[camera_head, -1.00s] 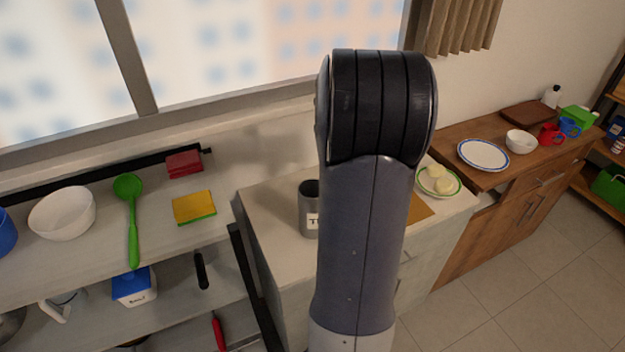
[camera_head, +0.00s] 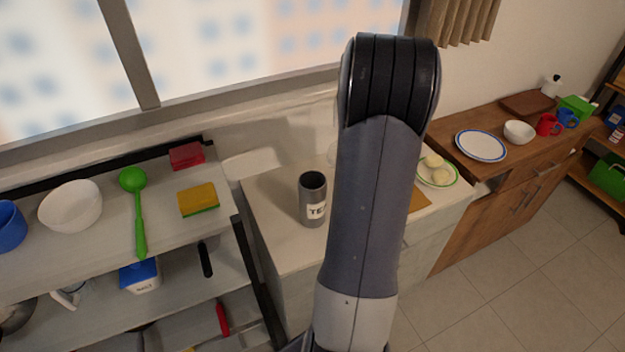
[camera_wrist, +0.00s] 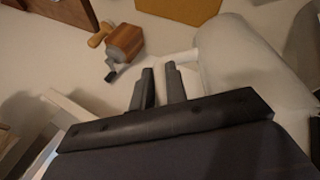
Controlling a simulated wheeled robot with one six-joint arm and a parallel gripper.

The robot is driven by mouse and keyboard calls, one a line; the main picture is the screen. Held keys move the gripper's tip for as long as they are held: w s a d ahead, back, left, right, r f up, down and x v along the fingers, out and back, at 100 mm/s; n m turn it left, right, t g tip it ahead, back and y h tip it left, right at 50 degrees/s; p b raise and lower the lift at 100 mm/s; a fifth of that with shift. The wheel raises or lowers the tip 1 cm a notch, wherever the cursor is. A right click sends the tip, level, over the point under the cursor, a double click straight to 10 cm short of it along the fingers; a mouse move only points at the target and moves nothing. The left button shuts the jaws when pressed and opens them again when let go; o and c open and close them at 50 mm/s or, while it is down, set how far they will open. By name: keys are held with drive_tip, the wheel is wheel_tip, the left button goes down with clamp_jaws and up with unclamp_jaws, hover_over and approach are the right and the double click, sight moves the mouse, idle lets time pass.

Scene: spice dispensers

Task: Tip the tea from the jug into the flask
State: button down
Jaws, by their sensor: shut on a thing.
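A dark grey cylindrical flask (camera_head: 312,205) with a white label starting "TE" stands upright and open-topped on the pale counter in the head view. My gripper (camera_wrist: 162,78) shows in the wrist view, its two dark fingers close together at the handle of a pale jug (camera_wrist: 250,65). The jug's body extends to the right of the fingers. I cannot see tea in it, or tell its tilt exactly. In the head view my arm hides the gripper and most or all of the jug.
A wooden grinder (camera_wrist: 125,42) is near the fingers in the wrist view. A plate with pale round food (camera_head: 438,174) sits right of my arm. Shelves on the left hold a white bowl (camera_head: 72,206), green ladle (camera_head: 138,210) and yellow sponge (camera_head: 198,199).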

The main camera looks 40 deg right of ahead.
drive_tip(key=shift+d+f+m+t+y+b, duration=0.6)
drive_tip(key=shift+d+f+y, duration=2.25)
drive_tip(key=shift+f, duration=1.3)
drive_tip(key=shift+y, duration=0.25)
drive_tip(key=r, duration=0.3)
drive_tip(key=r+p, duration=0.1)
drive_tip(key=r, duration=0.1)
drive_tip(key=shift+s+a, duration=0.25)
drive_tip(key=shift+s, duration=0.1)
